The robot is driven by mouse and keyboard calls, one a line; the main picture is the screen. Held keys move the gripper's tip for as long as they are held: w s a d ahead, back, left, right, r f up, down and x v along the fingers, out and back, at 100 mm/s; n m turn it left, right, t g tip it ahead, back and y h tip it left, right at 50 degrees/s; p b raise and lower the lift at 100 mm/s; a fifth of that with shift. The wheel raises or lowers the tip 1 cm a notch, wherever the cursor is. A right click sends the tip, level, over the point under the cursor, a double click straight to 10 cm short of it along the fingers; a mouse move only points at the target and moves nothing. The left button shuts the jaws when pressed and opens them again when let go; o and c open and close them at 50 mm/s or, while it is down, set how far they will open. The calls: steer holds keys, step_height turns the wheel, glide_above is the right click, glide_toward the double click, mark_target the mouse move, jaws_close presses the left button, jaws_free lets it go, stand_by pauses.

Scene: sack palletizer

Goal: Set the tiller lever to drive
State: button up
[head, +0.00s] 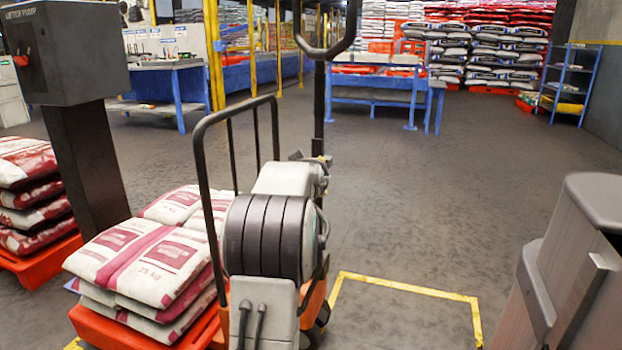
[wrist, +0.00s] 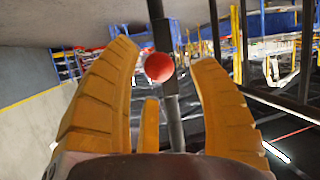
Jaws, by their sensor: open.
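The tiller (head: 319,110) is a dark upright post with a black loop handle on top, in the middle of the head view. In the wrist view a red round knob (wrist: 158,67) shows in front of a dark post (wrist: 170,107), which I take to be the tiller. My gripper (wrist: 164,56) has thick yellow fingers, spread open on either side of the knob. The knob appears beyond or level with the fingertips, with a gap on both sides; I cannot tell the exact depth. In the head view my arm hides the gripper and the knob.
Red-and-white sacks (head: 130,255) lie left of my arm, beside a black tubular frame (head: 201,165). A dark control box (head: 60,55) on a post stands at the left. A blue table (head: 375,95) is behind.

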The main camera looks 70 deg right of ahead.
steer(key=v, duration=0.9)
steer(key=shift+a, duration=0.35)
steer(key=shift+r, duration=0.1)
